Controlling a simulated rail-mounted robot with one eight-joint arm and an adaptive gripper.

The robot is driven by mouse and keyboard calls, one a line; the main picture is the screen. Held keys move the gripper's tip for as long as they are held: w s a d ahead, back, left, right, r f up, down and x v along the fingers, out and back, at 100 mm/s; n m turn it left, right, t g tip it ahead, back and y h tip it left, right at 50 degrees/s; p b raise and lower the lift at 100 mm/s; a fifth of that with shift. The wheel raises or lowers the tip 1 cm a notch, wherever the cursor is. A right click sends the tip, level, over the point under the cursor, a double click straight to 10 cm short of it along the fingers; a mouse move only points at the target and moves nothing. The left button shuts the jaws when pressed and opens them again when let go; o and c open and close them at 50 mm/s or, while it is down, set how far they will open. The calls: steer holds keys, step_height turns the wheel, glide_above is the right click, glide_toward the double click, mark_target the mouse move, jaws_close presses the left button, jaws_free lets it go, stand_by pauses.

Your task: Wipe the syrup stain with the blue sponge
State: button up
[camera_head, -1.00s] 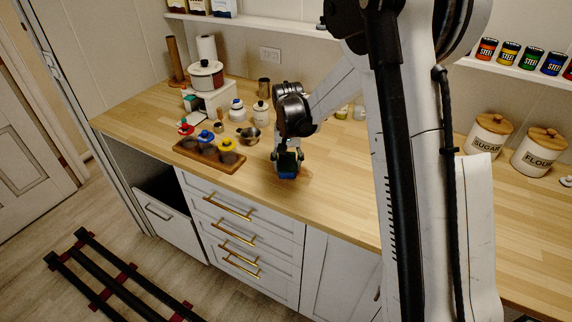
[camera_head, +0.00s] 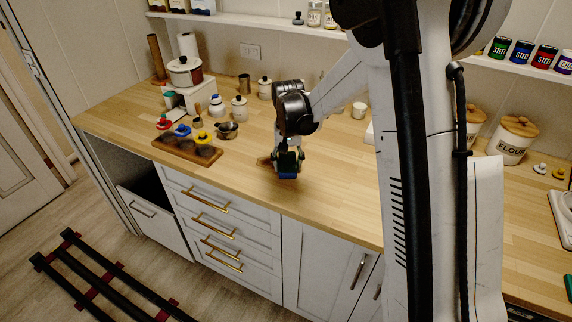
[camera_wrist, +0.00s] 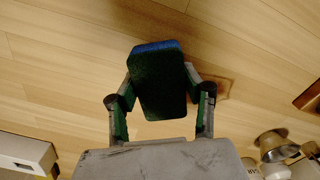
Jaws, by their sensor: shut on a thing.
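My gripper (camera_head: 288,160) is shut on the blue sponge (camera_head: 287,174), low over the wooden counter near its front edge. In the wrist view the sponge (camera_wrist: 158,85) sits between the two fingers, showing a dark green face and a blue far edge. I cannot tell for certain whether its underside touches the counter. The syrup stain (camera_head: 263,160) shows as a brownish patch just left of the gripper. In the wrist view a part of the stain (camera_wrist: 222,88) shows right of the sponge; the sponge and fingers may hide more.
A wooden board (camera_head: 188,150) with colored-knobbed pieces lies to the left, with a small metal pot (camera_head: 227,130) beside it. White lidded jars (camera_head: 240,107) stand behind. A flour canister (camera_head: 515,139) stands at right. The counter right of the gripper looks clear.

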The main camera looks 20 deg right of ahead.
steer(key=shift+r+p, duration=1.65)
steer(key=shift+r, duration=2.35)
